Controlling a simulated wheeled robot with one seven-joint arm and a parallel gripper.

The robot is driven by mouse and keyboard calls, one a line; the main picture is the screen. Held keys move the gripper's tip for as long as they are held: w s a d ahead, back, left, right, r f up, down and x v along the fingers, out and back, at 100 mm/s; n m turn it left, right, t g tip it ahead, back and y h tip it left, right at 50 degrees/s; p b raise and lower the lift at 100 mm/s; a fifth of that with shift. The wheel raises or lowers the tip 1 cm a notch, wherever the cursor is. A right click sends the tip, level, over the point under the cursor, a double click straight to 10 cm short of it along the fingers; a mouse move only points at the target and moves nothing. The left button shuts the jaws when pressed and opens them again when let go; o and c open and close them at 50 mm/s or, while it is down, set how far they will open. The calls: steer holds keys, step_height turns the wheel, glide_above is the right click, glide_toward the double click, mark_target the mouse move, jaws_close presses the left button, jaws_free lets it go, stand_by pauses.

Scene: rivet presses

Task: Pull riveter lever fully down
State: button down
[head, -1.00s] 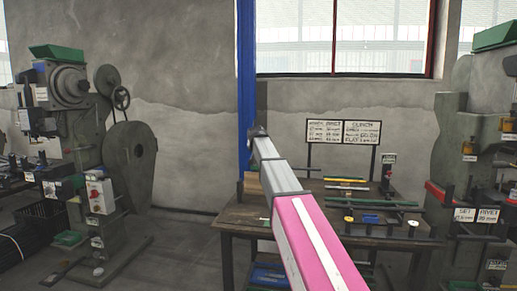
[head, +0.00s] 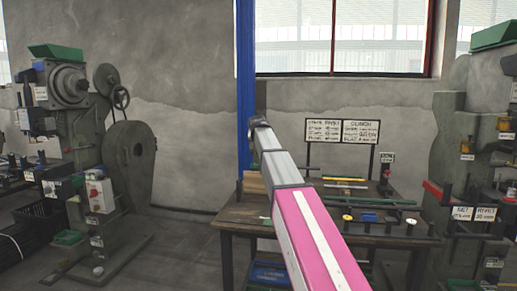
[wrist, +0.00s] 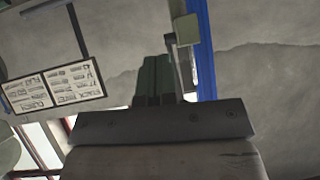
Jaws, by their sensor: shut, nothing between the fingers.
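My gripper (wrist: 168,65) is seen in the wrist view as dark, narrow fingers beyond a wide grey mount. It is shut, with nothing held between the fingers. In the head view my arm reaches up over the workbench, and its far end stands before the blue post; the fingers are hard to make out there. A green-grey riveting press (head: 455,150) stands at the right edge, with a red handle-like part (head: 434,190) on its left side. Another press (head: 85,140) with a large wheel stands at the left. I cannot tell which part is the lever. My gripper is apart from both presses.
A workbench (head: 230,221) holds several tools and rods, with a sign board (head: 342,131) standing at its back. The sign also shows in the wrist view (wrist: 52,87). A blue post (head: 245,85) rises by the wall. Floor is clear between the left press and the bench.

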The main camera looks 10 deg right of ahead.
steer(key=v, duration=0.7)
steer(key=shift+s, duration=0.25)
steer(key=shift+a+f, duration=0.15)
stand_by(0.7)
